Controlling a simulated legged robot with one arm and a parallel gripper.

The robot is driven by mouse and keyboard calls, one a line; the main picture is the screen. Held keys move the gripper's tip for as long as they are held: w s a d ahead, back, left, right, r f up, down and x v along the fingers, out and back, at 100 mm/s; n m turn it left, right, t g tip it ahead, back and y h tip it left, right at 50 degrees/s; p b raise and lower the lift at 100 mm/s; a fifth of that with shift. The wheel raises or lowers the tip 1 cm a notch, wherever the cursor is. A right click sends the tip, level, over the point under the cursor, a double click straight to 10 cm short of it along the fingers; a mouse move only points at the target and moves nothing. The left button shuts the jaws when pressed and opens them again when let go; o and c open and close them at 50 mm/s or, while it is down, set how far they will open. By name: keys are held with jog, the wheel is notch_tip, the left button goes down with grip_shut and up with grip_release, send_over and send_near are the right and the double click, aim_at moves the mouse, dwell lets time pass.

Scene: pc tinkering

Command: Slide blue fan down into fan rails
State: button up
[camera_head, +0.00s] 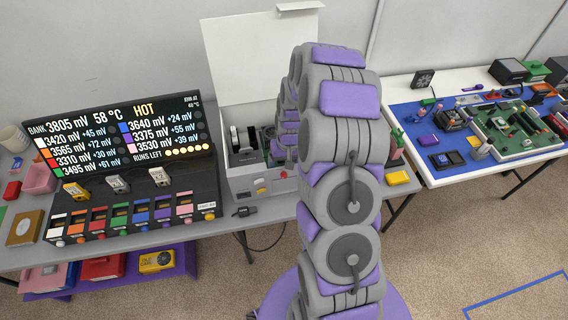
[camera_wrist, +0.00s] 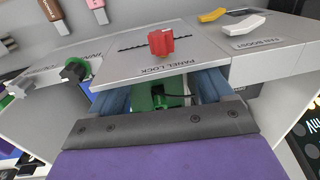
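No blue fan can be made out for certain in either view. The open grey PC case (camera_head: 262,180) stands at the middle of the bench, with dark parts inside; fan rails cannot be made out. My arm covers its right side and hides my gripper in the head view. In the wrist view my gripper (camera_wrist: 166,93) reaches under the edge of a grey panel marked "PANEL LOCK" (camera_wrist: 185,68). Two blue-grey pieces show apart, with a green part (camera_wrist: 150,95) between or beyond them. The panel hides the fingertips, so any hold is unclear.
A red knob (camera_wrist: 161,42) stands up from the panel, close to my gripper. A display (camera_head: 120,133) and a row of coloured modules (camera_head: 130,215) stand left of the case. A white lid (camera_head: 262,55) rises behind it. A blue-matted table (camera_head: 430,130) with parts is at right.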

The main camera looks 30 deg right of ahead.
jog(key=shift+o, duration=0.3)
jog(key=shift+d+r+p, duration=0.15)
jog(key=shift+r+p, duration=0.3)
jog(key=shift+r, duration=0.75)
jog(key=shift+d+r+p, duration=0.1)
jog(key=shift+r+p, duration=0.3)
jog(key=shift+r, duration=0.9)
